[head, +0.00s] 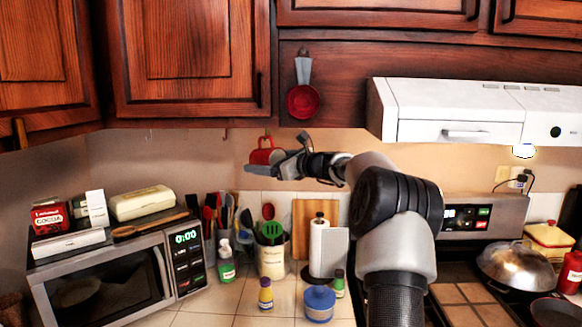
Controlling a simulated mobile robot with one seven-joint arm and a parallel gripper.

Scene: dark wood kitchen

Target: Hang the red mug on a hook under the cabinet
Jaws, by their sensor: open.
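The red mug (261,155) is below the right part of the left cabinet's lower edge, right under a small hook (266,134). It appears to hang from this hook, but the contact is too small to tell for sure. My gripper (274,157) is open beside the mug, with one finger reaching left just below it and the other up to the right. The gripper partly covers the mug's right side. Two more thin hooks, a left one (149,134) and a middle one (225,134), show empty under the cabinet (190,62).
A microwave (105,282) with boxes on top stands at the left. Utensil holders, bottles and a paper towel roll (320,245) stand on the counter below my gripper. A white range hood (460,110) juts out at the right.

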